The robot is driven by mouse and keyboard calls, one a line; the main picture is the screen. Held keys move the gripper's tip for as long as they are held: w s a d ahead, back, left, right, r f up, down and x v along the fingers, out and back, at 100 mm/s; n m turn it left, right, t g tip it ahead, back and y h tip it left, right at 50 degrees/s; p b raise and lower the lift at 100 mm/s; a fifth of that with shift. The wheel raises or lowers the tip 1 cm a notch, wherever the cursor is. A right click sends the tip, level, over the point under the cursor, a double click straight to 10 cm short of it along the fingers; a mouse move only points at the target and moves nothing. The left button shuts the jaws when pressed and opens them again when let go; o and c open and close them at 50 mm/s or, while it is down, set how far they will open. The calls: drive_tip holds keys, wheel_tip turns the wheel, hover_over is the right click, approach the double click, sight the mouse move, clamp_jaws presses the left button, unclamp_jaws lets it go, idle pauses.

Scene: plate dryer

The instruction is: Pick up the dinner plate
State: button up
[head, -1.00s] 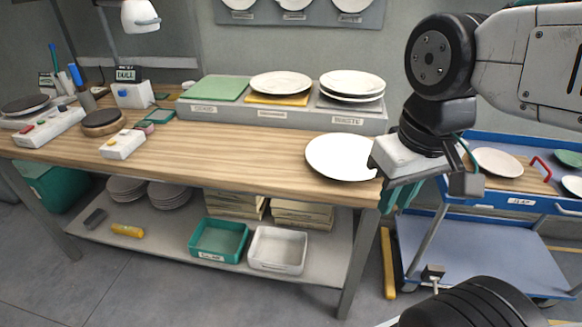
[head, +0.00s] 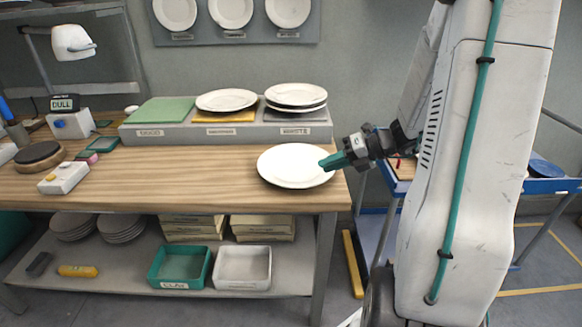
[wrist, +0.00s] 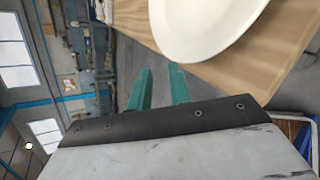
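The white dinner plate (head: 290,165) lies near the right end of the wooden bench top. My gripper (head: 324,163) is low at the plate's right rim, its teal fingers pointing left towards it. In the head view the fingertips overlap the rim edge; I cannot tell whether they touch it. In the wrist view the plate (wrist: 200,25) is at the top, just beyond the fingertips. There my gripper (wrist: 160,70) shows two teal fingers apart, with no plate seen between them.
A grey raised stand (head: 225,133) at the back of the bench holds a green mat (head: 160,110), a plate (head: 227,100) on a yellow mat and stacked plates (head: 296,96). A blue cart (head: 545,187) stands at the right, partly behind my arm.

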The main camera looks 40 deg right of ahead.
sight(330, 173)
drive_tip(key=d+f+m+t+h, duration=0.25)
drive_tip(key=d+f+m, duration=0.25)
drive_tip(key=d+m, duration=0.3)
drive_tip(key=shift+t+y, duration=0.25)
drive_tip(key=x, duration=0.6)
drive_tip(key=shift+w+f, duration=0.25)
drive_tip(key=shift+f, duration=0.2)
clamp_jaws()
